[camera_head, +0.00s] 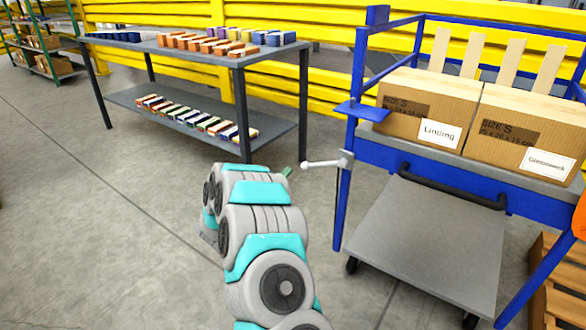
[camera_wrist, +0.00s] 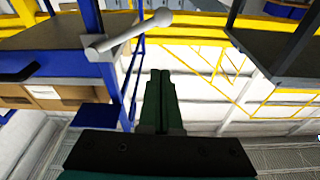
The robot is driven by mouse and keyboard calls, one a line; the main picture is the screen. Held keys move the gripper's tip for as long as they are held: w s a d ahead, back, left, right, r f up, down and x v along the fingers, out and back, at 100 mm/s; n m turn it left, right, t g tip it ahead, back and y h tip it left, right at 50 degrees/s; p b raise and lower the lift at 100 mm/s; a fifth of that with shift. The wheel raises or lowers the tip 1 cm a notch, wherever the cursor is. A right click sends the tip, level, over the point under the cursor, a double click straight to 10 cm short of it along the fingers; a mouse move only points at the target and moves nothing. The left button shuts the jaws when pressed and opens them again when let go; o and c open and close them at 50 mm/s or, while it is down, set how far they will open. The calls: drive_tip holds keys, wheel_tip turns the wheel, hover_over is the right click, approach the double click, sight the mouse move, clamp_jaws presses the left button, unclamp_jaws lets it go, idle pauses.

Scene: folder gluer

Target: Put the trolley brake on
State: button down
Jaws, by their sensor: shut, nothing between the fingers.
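A grey flat-deck trolley (camera_head: 425,240) with a black push handle (camera_head: 450,188) and dark castors stands at the right, within a blue frame (camera_head: 350,130). A pale lever (camera_head: 325,163) with a round white knob sticks out leftward, nearly level, from a grey bracket on the frame's left post. It also shows in the wrist view (camera_wrist: 128,34), near the blue post. I cannot tell whether this lever is the brake. My gripper (camera_wrist: 160,74) is shut and empty, its green fingers together, apart from the lever. In the head view only a green tip (camera_head: 287,171) shows, just left of the knob.
Two cardboard boxes (camera_head: 425,108) (camera_head: 525,130) sit on the blue frame. A grey two-level table (camera_head: 205,105) with rows of small packs stands behind on the left. A wooden pallet (camera_head: 562,290) lies at lower right. The floor at left is clear.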

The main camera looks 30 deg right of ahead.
drive_tip(key=shift+v, duration=1.35)
drive_tip(key=w+a+r+n+t+y, duration=0.2)
drive_tip(key=w+a+n+t+y, duration=0.15)
drive_tip(key=a+y, duration=0.35)
drive_tip(key=w+a+r+n+t+y, duration=0.2)
drive_tip(key=w+a+y, duration=0.35)
drive_tip(key=a, duration=0.45)
drive_tip(key=s+a+r+n+g+y, duration=0.25)
drive_tip(key=s+a+n+y, duration=0.4)
drive_tip(key=a, duration=0.65)
drive_tip(key=s+a+f+n+g+y, duration=0.2)
drive_tip(key=s+g, duration=0.6)
drive_tip(key=s, duration=2.3)
drive_tip(key=s+d+g+h, duration=0.1)
drive_tip(key=s+d+g, duration=0.1)
drive_tip(key=s, duration=0.7)
drive_tip(key=s+d+g+h, duration=0.1)
drive_tip(key=s+d+g, duration=0.1)
drive_tip(key=s+d, duration=0.3)
drive_tip(key=s, duration=0.4)
drive_tip(key=shift+r+n, duration=0.3)
drive_tip(key=shift+r, duration=0.05)
